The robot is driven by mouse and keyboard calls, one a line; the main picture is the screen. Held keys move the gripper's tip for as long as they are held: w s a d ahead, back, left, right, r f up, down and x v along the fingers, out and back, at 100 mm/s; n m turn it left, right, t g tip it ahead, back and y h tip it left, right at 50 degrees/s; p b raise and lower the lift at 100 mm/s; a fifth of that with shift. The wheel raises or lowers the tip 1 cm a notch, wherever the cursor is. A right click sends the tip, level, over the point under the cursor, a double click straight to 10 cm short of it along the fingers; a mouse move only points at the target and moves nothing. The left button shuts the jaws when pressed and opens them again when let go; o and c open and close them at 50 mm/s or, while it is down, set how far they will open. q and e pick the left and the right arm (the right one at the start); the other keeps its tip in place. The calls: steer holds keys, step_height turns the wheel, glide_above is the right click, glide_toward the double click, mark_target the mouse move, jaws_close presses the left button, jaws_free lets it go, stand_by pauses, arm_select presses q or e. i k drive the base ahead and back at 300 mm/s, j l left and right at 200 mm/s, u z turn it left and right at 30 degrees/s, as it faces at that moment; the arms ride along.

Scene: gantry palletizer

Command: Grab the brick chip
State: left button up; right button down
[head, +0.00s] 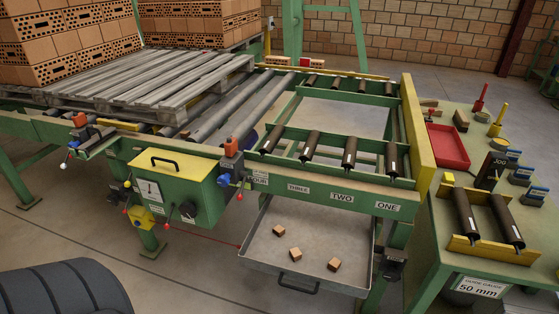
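Three small orange-brown brick chips lie apart in a grey metal tray (262,262) under the roller frame. One chip (279,230) is at the tray's left, one chip (296,254) is near the middle front, and one larger-looking chip (334,265) is to the right. The tray is pulled out toward me, with a dark handle (298,284) on its front edge. Neither of my grippers shows in the head view.
The green roller frame (290,185) overhangs the tray's back. A yellow-lidded control box (172,180) stands left. The right bench holds a red bin (447,146) and a roller gauge (481,250). Brick stacks (70,45) sit on a pallet (160,85) behind.

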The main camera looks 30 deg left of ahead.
mark_target(185, 134)
steer(key=u, duration=1.75)
